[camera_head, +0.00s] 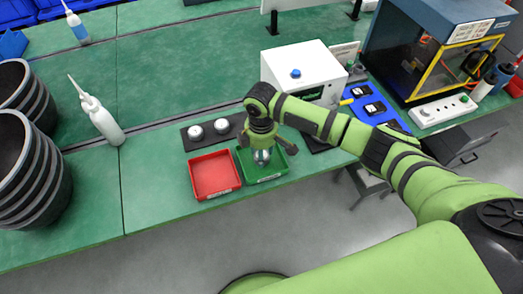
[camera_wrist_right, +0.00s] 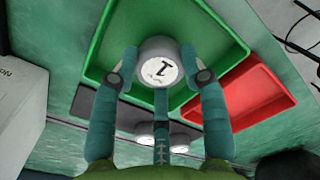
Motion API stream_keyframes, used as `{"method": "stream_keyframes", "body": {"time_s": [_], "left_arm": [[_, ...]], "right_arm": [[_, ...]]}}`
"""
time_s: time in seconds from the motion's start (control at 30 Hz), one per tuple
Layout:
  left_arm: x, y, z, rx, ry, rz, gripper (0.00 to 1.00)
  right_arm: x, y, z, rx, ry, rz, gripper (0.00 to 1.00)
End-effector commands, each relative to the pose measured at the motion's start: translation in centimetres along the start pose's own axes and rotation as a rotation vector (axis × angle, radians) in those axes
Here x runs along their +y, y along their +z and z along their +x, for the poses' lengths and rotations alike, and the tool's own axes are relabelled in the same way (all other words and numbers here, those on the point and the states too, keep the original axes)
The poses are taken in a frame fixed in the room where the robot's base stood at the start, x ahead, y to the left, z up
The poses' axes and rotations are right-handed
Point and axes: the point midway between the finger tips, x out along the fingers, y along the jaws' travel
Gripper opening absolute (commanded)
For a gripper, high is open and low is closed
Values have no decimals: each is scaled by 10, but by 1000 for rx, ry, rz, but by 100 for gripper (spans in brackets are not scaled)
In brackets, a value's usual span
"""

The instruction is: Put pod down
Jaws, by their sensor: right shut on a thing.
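My right gripper (camera_head: 262,146) points down over the green tray (camera_head: 276,174) on the bench. It is shut on a pod (camera_head: 262,156), a pale grey round piece. In the right wrist view the pod (camera_wrist_right: 160,66) sits between the fingers of the gripper (camera_wrist_right: 158,72), its white face with a dark "1" mark showing. Behind it is the green tray (camera_wrist_right: 93,62), whose floor looks empty around the pod. I cannot tell whether the pod touches the tray floor. My left gripper is not in view.
A red tray (camera_head: 214,175), empty, stands left of the green tray. Behind them a dark holder (camera_head: 208,136) bears two white-topped pods (camera_head: 195,132). A white box (camera_head: 300,66) stands behind. A white bottle (camera_head: 104,122) and black ribbed bins (camera_head: 30,185) are at left.

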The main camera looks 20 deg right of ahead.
Motion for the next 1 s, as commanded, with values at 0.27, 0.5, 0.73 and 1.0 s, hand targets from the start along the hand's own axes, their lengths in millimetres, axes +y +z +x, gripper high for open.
{"method": "stream_keyframes", "body": {"time_s": [0.27,0.5,0.73,1.0], "left_arm": [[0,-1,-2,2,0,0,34],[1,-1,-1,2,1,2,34],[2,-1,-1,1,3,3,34],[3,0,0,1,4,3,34]], "right_arm": [[0,0,7,1,2,-2,12],[0,0,10,1,2,-1,64],[0,0,10,1,1,-1,68],[1,-1,-2,4,3,-1,68]]}}
